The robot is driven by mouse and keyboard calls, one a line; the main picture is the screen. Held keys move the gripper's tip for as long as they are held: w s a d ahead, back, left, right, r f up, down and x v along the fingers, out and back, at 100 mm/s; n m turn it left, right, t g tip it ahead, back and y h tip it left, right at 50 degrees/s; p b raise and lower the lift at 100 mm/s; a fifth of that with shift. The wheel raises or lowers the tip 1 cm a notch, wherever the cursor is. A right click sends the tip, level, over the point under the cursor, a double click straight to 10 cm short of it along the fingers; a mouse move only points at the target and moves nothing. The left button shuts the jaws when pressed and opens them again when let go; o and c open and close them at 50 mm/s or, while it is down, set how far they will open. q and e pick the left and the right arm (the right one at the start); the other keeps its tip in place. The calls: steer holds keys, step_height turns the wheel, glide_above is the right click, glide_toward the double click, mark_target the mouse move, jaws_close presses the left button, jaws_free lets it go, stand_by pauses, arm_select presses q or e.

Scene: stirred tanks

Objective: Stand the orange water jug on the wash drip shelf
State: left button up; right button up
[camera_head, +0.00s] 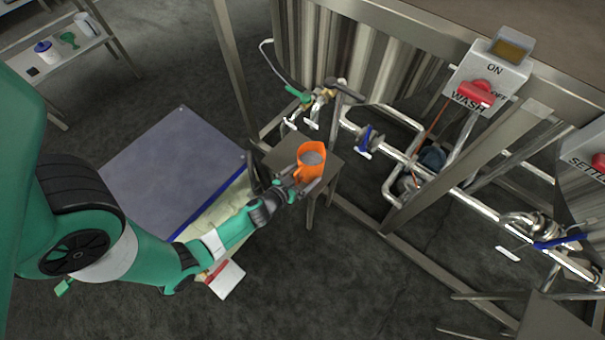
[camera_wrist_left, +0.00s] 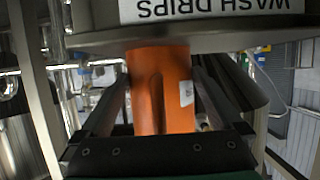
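The orange water jug (camera_head: 312,159) stands upright on the small wash drip shelf (camera_head: 284,152), its open top facing up. My left gripper (camera_head: 284,177) is at the jug's near side, with its fingers apart and reaching toward it. In the left wrist view the jug (camera_wrist_left: 160,92) sits between the two spread fingers (camera_wrist_left: 163,95), with gaps showing beside it. Its base meets the shelf's plate (camera_wrist_left: 225,38), whose WASH DRIPS label appears upside down. Whether either fingertip touches the jug is unclear. My right gripper is not in view.
Pipes with a green-handled valve (camera_head: 299,94) and a blue-handled valve (camera_head: 368,140) run behind the shelf. A WASH switch box (camera_head: 488,78) hangs on the tank frame. A blue-grey platform (camera_head: 170,165) lies left.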

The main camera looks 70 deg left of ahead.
arm_select(q)
steer(key=v, duration=1.2)
steer(key=shift+b, duration=0.35)
